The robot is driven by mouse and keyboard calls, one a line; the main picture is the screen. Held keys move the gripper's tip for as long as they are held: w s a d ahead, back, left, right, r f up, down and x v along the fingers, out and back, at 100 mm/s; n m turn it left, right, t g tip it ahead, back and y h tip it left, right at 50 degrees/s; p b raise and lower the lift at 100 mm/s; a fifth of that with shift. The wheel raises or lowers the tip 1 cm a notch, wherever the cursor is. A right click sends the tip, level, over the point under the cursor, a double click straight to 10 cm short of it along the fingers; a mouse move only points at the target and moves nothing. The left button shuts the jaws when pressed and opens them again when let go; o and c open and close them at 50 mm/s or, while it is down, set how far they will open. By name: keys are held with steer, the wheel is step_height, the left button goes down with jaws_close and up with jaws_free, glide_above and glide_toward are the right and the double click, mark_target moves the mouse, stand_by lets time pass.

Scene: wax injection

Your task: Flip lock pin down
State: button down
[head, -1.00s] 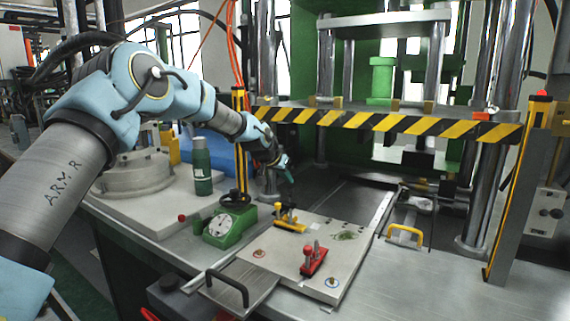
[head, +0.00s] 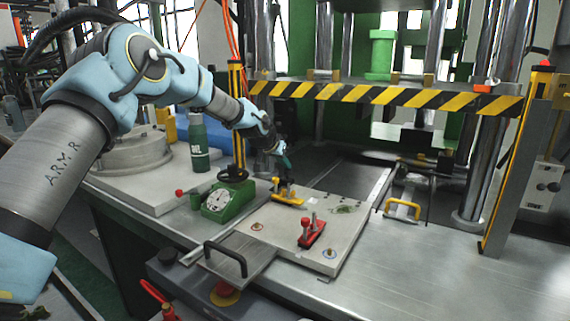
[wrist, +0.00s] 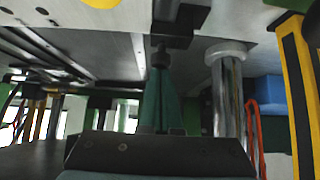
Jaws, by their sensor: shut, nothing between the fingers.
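A yellow lock pin clamp (head: 287,198) with dark upright parts stands at the back left of the light metal plate (head: 275,226). A red clamp (head: 311,233) stands nearer the plate's front. My gripper (head: 286,165) is just above the yellow clamp in the head view, pointing down. In the wrist view its green fingers (wrist: 160,72) are together and empty. A dark round knob (wrist: 160,57) sits right at the fingertips, with a black block (wrist: 181,22) beyond. Whether the fingers touch the knob I cannot tell.
A striped beam (head: 390,94) spans the press. Yellow handle (head: 403,209) is at right; the table's front right is clear.

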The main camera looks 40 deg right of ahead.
steer(key=shift+a+f, duration=0.1)
steer(key=shift+f, duration=0.15)
steer(key=d+r+b+v, duration=0.1)
steer(key=d+r+v, duration=0.1)
steer(key=v, duration=1.1)
steer(key=shift+w+r, duration=0.2)
steer(key=shift+w, duration=0.1)
steer(key=w+a+f+n+y, duration=0.2)
steer(key=w+a+f, duration=0.1)
steer(key=a, duration=0.8)
steer(key=w+a+f+n+t+y, duration=0.1)
steer(key=w+a+f+n, duration=0.1)
steer(key=a, duration=0.8)
steer(key=w+a+f+n+y, duration=0.2)
steer(key=w+a+f, duration=0.1)
steer(key=a, duration=0.8)
steer(key=s+a+f+n+y, duration=0.1)
steer(key=s+a+f+n, duration=0.1)
steer(key=s+a, duration=0.3)
steer(key=s+a+f+n+g+y, duration=0.1)
steer(key=s+a, duration=0.4)
steer(key=a, duration=0.9)
steer(key=s+a+f+n+y, duration=0.1)
steer(key=s+a+n, duration=0.3)
steer(key=a, duration=0.6)
steer(key=shift+s+f+n+g, duration=0.4)
steer(key=shift+f, duration=0.5)
